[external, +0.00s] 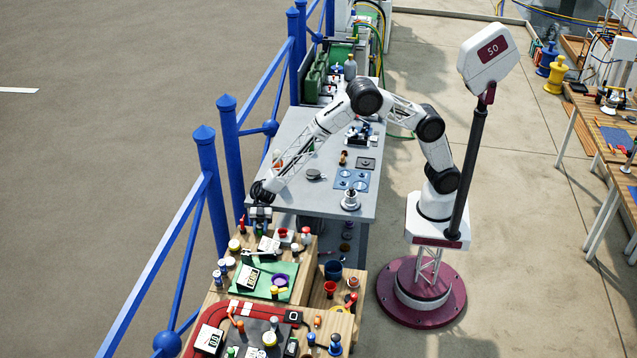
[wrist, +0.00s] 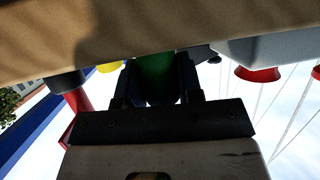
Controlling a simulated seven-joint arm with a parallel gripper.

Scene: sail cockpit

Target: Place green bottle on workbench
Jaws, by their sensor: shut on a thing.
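My gripper (wrist: 156,82) is shut on the green bottle (wrist: 156,72). In the wrist view only part of the bottle shows, as a dark green body between the two black fingers. In the external view my gripper (external: 261,216) is low over the far left end of the wooden workbench (external: 313,292), close to the grey table's near edge. The bottle is small there and hard to make out. The tan wood surface (wrist: 90,30) fills the top of the wrist view, close to the bottle. I cannot tell whether the bottle touches it.
The workbench is crowded: a green mat (external: 285,270), a red cup (external: 329,288), a dark blue cup (external: 333,270) and several small bottles. The grey table (external: 300,200) behind has more free room. A blue railing (external: 212,185) runs along the left.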

